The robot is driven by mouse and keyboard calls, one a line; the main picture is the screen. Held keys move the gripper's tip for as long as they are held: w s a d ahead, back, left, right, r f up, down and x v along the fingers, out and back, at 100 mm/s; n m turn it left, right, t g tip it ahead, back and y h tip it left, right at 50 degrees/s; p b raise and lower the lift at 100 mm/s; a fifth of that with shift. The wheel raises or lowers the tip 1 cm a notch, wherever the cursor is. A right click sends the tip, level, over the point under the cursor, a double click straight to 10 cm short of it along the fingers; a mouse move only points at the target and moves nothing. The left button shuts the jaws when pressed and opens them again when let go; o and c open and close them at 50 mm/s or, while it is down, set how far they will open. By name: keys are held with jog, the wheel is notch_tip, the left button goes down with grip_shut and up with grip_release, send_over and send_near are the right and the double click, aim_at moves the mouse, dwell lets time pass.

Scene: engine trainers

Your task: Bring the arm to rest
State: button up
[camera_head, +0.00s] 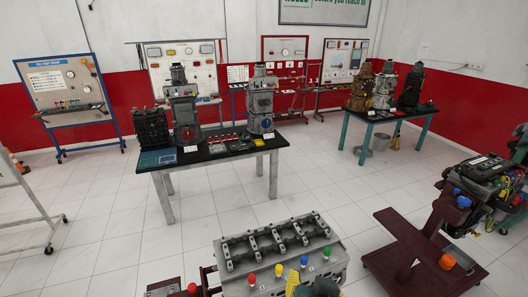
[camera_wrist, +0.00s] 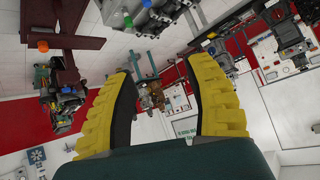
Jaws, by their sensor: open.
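My gripper (camera_wrist: 160,68) shows in the wrist view with its two yellow, ribbed fingers spread wide apart. Nothing is held between them. In the head view a yellow finger and dark body of my gripper (camera_head: 300,287) show at the bottom edge, in front of the grey engine head (camera_head: 335,265). Most of the arm is out of the picture. I cannot tell how far the gripper is from the engine head.
The engine head carries coloured caps. A dark red stand (camera_head: 400,235) is at right, beside an engine trainer (camera_head: 485,185). A black-topped table (camera_head: 210,152) and a teal-legged table (camera_head: 398,115) hold engine parts. Open tiled floor (camera_head: 320,185) lies between. The wrist view is upside down.

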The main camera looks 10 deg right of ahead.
jog(key=s+a+r+n+t+y, duration=0.1)
jog(key=r+t, duration=0.5)
jog(key=r, duration=0.6)
jog(key=s+a+r+n+t+y, duration=0.1)
jog(key=s+a+r+n+t, duration=0.2)
jog(key=r, duration=0.9)
jog(key=s+a+t, duration=0.1)
jog(key=s+t, duration=0.1)
jog(key=t, duration=0.1)
jog(key=shift+s+a+n+t, duration=0.2)
jog(key=shift+a+n+t, duration=0.1)
jog(key=shift+a, duration=0.05)
